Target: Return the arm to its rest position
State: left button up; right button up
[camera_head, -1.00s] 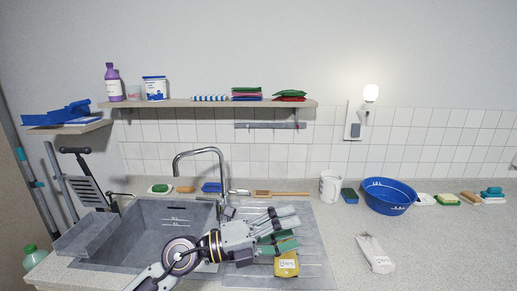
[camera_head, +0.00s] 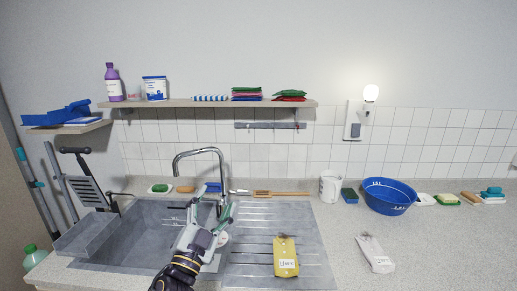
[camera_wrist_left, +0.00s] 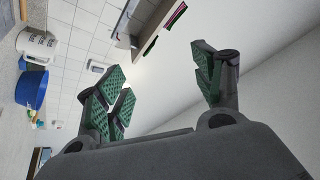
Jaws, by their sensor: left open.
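My left gripper (camera_head: 213,213) is raised over the right part of the grey sink, in front of the tap, in the head view. Its fingers point up and away from me. In the left wrist view my left gripper (camera_wrist_left: 165,85) has its green-padded fingers spread wide with nothing between them. A yellow packet (camera_head: 286,257) lies on the ridged drainboard (camera_head: 310,235), to the right of the gripper and apart from it. My right gripper is in no view.
The sink (camera_head: 150,225) and tap (camera_head: 198,153) are close to my left arm. The shelf (camera_head: 210,103) hangs above.

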pick_arm(q)
jog(key=s+a+f+n+g+y, duration=0.1)
jog(key=a+f+n+g+y, duration=0.1)
jog(key=f, duration=0.4)
jog(key=s+a+f+n+g+y, duration=0.2)
jog(key=a+f+n+g+y, duration=0.1)
jog(key=a+f, duration=0.2)
jog(key=s+a+f+n+g+y, duration=0.1)
jog(key=a+f+n+g+y, duration=0.1)
jog(key=f, duration=0.7)
jog(key=shift+s+a+f+n+g, duration=0.15)
jog(key=shift+s+a+n+g, duration=0.05)
jog(key=shift+a+n+g, duration=0.45)
jog(key=s+f+n+g+h, duration=0.1)
jog(key=s+f+g, duration=0.9)
jog(key=s+f, duration=0.7)
jog(key=s+a+f, duration=0.1)
jog(key=s+f, duration=0.1)
jog(key=f, duration=1.4)
jog(key=s+f, duration=0.2)
jog(key=f, duration=1.4)
jog(key=s+a+f+g, duration=0.1)
jog(key=s+a+f, duration=0.1)
jog(key=s+f, duration=0.7)
jog(key=s+a+f+g, duration=0.1)
jog(key=s+a+f, duration=0.2)
jog(key=s+f, duration=0.7)
jog(key=shift+s+a, duration=0.35)
jog(key=shift+s, duration=1.05)
